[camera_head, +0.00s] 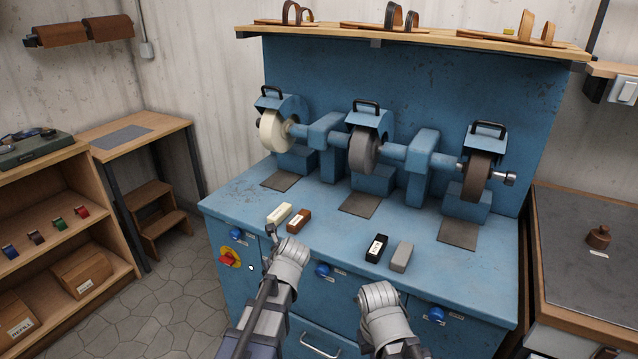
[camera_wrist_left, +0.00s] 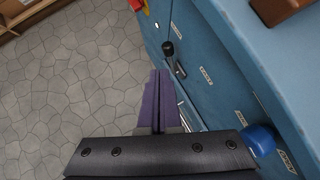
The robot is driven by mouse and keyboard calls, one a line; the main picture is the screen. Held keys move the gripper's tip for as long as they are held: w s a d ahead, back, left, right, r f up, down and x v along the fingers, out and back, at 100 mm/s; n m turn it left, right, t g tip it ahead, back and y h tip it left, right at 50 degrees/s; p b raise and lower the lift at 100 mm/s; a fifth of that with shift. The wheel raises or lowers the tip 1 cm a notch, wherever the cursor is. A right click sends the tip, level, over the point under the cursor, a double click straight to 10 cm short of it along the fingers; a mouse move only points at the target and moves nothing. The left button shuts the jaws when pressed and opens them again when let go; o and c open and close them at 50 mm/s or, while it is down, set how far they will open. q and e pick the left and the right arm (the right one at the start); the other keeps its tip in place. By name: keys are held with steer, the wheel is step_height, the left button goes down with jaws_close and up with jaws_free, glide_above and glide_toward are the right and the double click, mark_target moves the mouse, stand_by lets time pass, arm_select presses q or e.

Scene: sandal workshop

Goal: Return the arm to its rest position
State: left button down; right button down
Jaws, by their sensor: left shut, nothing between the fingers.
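My left gripper (camera_wrist_left: 160,100) shows in the left wrist view with its purple fingers shut together and nothing between them. It is in the air over the stone floor, beside the blue cabinet front. A black-knobbed lever (camera_wrist_left: 168,48) on that front lies just beyond the fingertips in the picture; I see no grip on it. In the head view the grey links of my two arms rise in front of the workbench (camera_head: 230,195). The left gripper's fingers are hidden there, and no right gripper fingers show.
Three polishing wheels (camera_head: 276,133) stand at the back of the bench. Cream (camera_head: 279,213), brown (camera_head: 299,221), black (camera_head: 376,249) and grey (camera_head: 401,257) blocks lie near its front edge. Blue knobs (camera_head: 323,270) stick out of the front. The floor (camera_head: 180,305) to the left is clear.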

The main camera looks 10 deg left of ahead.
arm_select(q)
steer(key=s+d+f+n+g+h, duration=0.2)
steer(key=s+d+f+n+g, duration=0.1)
steer(key=s+d+n, duration=0.8)
steer(key=s+d+f+n+g+h, duration=0.25)
steer(key=s+d+n, duration=0.45)
steer(key=s+n, duration=0.4)
step_height(320, 180, up, 13)
steer(key=w+n+p, duration=0.1)
steer(key=p, duration=1.2)
steer(key=shift+w+a+r+g, duration=0.15)
steer(key=shift+w+r+g, duration=0.05)
steer(key=shift+g, duration=0.25)
steer(key=c, duration=1.5)
jaws_free()
steer(key=shift+y, duration=0.25)
